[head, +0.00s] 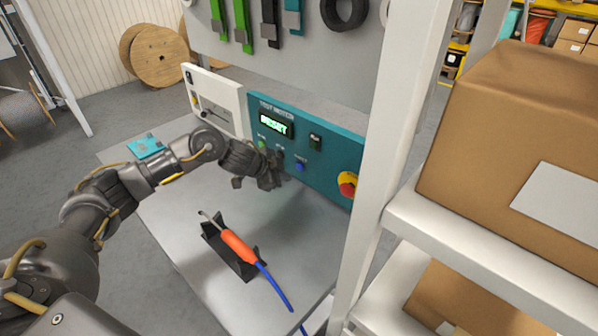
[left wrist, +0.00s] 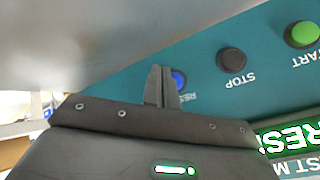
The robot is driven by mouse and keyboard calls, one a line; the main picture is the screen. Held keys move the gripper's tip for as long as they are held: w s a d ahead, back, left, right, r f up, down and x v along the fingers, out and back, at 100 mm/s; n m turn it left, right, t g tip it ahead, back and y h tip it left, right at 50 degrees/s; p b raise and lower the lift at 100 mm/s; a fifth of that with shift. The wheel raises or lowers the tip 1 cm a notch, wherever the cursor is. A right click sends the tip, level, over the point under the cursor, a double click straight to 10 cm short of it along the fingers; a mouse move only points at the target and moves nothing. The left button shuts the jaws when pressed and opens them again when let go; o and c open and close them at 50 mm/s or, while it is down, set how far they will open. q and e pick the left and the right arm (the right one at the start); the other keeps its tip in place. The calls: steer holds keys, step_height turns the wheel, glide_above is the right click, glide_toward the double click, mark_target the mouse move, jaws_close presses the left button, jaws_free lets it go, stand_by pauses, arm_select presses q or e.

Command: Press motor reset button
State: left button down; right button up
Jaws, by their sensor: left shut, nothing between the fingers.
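The teal test motor panel (head: 325,165) stands at the back of the grey bench, its green display (head: 273,124) reading RESET. The blue reset button (head: 299,167) is on its lower part, and it also shows in the left wrist view (left wrist: 180,79), partly covered by my fingers. My left gripper (head: 274,183) is shut and empty, in front of the panel's lower left. In the left wrist view its fingertips (left wrist: 157,70) overlap the left side of the blue button; I cannot tell whether they touch it. My right gripper is not in view.
The black stop button (left wrist: 232,60) and green start button (left wrist: 303,33) are beside the reset button. A red emergency knob (head: 348,183) is at the panel's right. An orange-handled tool (head: 239,247) rests in a black holder on the bench. A white shelf post (head: 392,150) stands right.

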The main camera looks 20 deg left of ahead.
mark_target(299, 171)
arm_select(q)
steer(key=shift+w+d, duration=0.2)
steer(key=shift+w, duration=0.4)
steer(key=shift+w+d, duration=0.15)
steer(key=shift+w, duration=0.45)
stand_by(1.2)
steer(key=shift+w+d, duration=0.15)
steer(key=shift+w, duration=0.25)
steer(key=shift+w+d, duration=0.15)
steer(key=shift+w, duration=0.25)
stand_by(0.6)
steer(key=shift+s+r+p, duration=0.1)
steer(key=shift+s+p, duration=0.05)
steer(key=shift+p, duration=0.25)
steer(key=shift+s+a+p, duration=0.25)
steer(key=shift+s+p, duration=0.2)
steer(key=shift+s, duration=0.25)
